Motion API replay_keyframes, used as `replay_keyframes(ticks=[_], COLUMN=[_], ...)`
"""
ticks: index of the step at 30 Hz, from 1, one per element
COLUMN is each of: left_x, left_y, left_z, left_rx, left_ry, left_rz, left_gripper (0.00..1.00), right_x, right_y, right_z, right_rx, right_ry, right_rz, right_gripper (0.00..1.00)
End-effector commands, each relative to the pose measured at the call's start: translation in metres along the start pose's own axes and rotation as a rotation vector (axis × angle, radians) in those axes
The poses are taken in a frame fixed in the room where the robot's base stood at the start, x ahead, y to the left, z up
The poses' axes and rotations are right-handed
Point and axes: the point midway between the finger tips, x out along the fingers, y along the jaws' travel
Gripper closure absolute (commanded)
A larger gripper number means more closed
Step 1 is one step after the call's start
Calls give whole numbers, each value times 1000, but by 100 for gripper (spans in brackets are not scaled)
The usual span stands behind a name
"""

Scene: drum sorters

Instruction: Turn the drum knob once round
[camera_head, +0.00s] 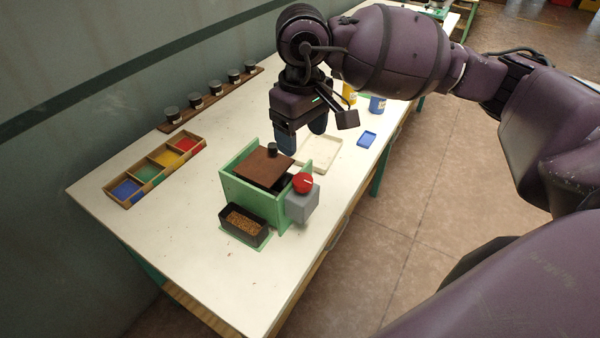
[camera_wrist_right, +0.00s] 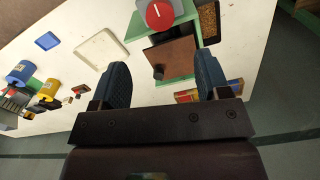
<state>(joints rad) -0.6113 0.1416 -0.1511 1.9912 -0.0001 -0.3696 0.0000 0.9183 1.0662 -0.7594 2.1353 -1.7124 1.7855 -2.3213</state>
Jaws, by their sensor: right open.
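The drum knob (camera_head: 303,183) is a red round knob with a white line, on top of a grey block (camera_head: 302,204) at the right side of the green drum box (camera_head: 262,203). It also shows in the right wrist view (camera_wrist_right: 159,14). A brown lid (camera_head: 264,167) with a dark handle covers part of the box. My right gripper (camera_head: 304,138) hangs above and behind the box, its blue fingers apart and empty, not touching the knob. In the right wrist view my right gripper (camera_wrist_right: 163,85) is open, with the knob beyond the fingertips. My left gripper is not seen.
A black bin of brown grains (camera_head: 243,224) stands before the box. A cream tray (camera_head: 320,153) and blue dish (camera_head: 367,139) lie behind it. A four-colour wooden tray (camera_head: 156,171) and a rack of several jars (camera_head: 214,95) stand left. The table's front is clear.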

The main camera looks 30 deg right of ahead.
Motion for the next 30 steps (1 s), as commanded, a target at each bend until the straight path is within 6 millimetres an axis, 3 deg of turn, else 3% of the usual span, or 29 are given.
replay_keyframes(ticks=[18, 30], left_x=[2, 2], left_y=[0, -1], left_z=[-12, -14], left_rx=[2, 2], left_ry=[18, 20], left_rz=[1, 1], left_gripper=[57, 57], right_x=[90, 105], right_y=[-1, -1], right_z=[0, 0], right_rx=[3, 2], right_ry=[-1, 0], right_rz=[-4, -2], right_gripper=[31, 31])
